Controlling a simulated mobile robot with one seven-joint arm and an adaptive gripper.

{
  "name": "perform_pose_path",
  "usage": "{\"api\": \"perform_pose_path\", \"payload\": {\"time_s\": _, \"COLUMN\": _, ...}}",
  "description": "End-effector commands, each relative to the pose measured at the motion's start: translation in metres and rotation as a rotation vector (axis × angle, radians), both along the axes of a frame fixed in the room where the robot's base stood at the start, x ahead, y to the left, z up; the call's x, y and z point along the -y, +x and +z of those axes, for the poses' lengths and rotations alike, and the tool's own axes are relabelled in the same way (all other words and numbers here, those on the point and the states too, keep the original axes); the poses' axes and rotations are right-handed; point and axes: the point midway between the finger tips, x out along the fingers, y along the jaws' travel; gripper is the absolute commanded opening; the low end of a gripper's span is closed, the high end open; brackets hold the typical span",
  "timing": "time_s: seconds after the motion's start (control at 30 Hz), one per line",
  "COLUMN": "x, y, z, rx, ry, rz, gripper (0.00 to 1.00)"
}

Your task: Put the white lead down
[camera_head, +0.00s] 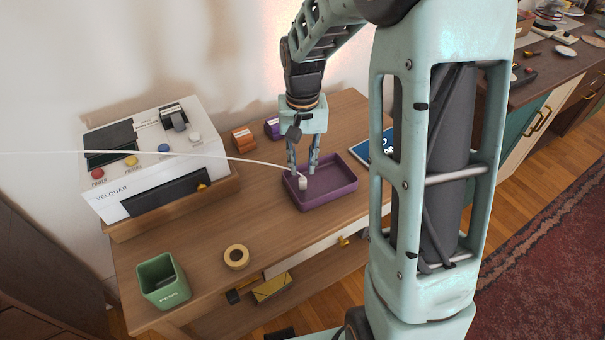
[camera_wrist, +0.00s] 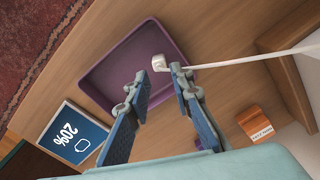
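The white lead (camera_head: 240,160) runs from the left edge of the head view, past the front of the white machine, to a white plug end (camera_head: 302,183) at the purple tray (camera_head: 335,196). The plug end appears to be inside the tray, near its left side. My gripper (camera_head: 303,172) points down over the tray, its fingers apart on either side of the plug end. In the wrist view, the fingertips (camera_wrist: 160,70) are spread, and the lead (camera_wrist: 235,62) leaves to the right. I cannot tell whether a finger touches the plug.
A white machine (camera_head: 150,185) with coloured buttons stands on a wooden base at left. Behind the tray are an orange box (camera_head: 243,140) and a purple box (camera_head: 272,128). A blue card (camera_head: 370,148) lies right of the tray. A tape roll (camera_head: 236,257) and green cup (camera_head: 163,283) stand in front.

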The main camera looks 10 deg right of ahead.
Motion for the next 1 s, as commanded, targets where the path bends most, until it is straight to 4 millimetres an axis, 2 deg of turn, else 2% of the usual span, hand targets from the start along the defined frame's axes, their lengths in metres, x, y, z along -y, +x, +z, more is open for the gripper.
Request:
{"api": "perform_pose_path", "payload": {"time_s": 0.03, "x": 0.000, "y": 0.002, "z": 0.014, "rx": 0.005, "ry": 0.000, "rz": 0.000, "gripper": 0.21}}
{"api": "perform_pose_path", "payload": {"time_s": 0.1, "x": 0.000, "y": 0.001, "z": 0.027, "rx": 0.004, "ry": 0.000, "rz": 0.000, "gripper": 0.21}}
{"api": "perform_pose_path", "payload": {"time_s": 0.3, "x": 0.000, "y": 0.000, "z": 0.051, "rx": 0.001, "ry": 0.000, "rz": 0.001, "gripper": 0.21}}
{"api": "perform_pose_path", "payload": {"time_s": 1.0, "x": -0.001, "y": 0.004, "z": 0.060, "rx": 0.016, "ry": -0.004, "rz": 0.014, "gripper": 0.21}}
